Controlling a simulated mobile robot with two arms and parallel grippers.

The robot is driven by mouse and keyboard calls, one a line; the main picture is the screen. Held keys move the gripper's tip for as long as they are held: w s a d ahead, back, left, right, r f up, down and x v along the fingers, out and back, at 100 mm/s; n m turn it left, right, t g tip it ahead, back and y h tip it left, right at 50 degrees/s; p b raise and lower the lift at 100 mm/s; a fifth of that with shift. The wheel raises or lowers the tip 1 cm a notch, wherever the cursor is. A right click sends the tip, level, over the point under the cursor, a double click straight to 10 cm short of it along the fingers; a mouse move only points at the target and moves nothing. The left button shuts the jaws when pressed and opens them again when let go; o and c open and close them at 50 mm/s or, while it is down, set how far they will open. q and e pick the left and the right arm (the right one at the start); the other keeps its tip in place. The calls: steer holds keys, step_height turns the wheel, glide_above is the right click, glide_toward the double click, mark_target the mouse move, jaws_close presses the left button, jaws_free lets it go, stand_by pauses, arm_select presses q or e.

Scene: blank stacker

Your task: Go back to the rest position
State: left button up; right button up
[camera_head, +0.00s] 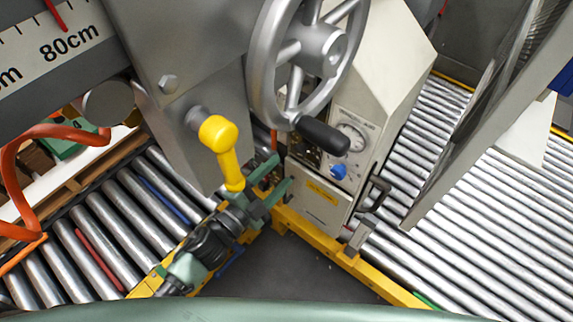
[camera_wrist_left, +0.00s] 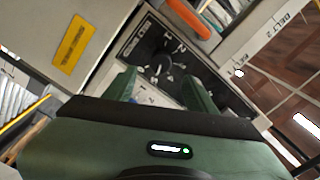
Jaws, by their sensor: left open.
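My left gripper (camera_head: 276,178) is green and reaches in from the lower left in the head view. Its fingers are apart with nothing between them, and they point at the side of the beige control box (camera_head: 320,205). In the left wrist view my left gripper (camera_wrist_left: 160,73) is open in front of a dark panel with a round dial (camera_wrist_left: 163,64). I cannot tell whether a fingertip touches the panel. My right gripper is not in view.
A yellow-handled lever (camera_head: 220,136) stands just beside my left gripper. A grey handwheel (camera_head: 318,45) is above the box, which bears a gauge (camera_head: 351,138) and blue knob (camera_head: 338,171). Roller conveyors (camera_head: 490,215) lie on both sides. Dark floor (camera_head: 310,270) shows between yellow rails.

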arm_select(q)
steer(key=shift+s+a, duration=0.2)
steer(key=shift+s, duration=0.05)
stand_by(0.3)
steer(key=s+a+f+n+g+y, duration=0.2)
steer(key=s+a+f+n+y, duration=0.15)
steer(key=f, duration=0.75)
steer(key=s+a+f+n+g+y, duration=0.25)
steer(key=a+f, duration=0.25)
steer(key=f, duration=0.6)
steer(key=s+a+f+n+g+y, duration=0.15)
steer(key=s+a+f+n, duration=0.3)
steer(key=f, duration=0.55)
steer(key=s+a+f+n+g+y, duration=0.1)
steer(key=s+f+n+g, duration=0.1)
steer(key=s+f, duration=0.3)
steer(key=s+a+f+n+g+y, duration=0.1)
steer(key=s+f, duration=0.4)
steer(key=s, duration=0.8)
steer(key=s+a+f+n+g+y, duration=0.1)
steer(key=s+a+f+n+g, duration=0.2)
steer(key=s, duration=0.6)
step_height(320, 180, down, 3)
steer(key=shift+s+a+r+g, duration=0.25)
steer(key=shift+s+g, duration=0.15)
steer(key=shift+g, duration=0.4)
steer(key=shift+c, duration=0.4)
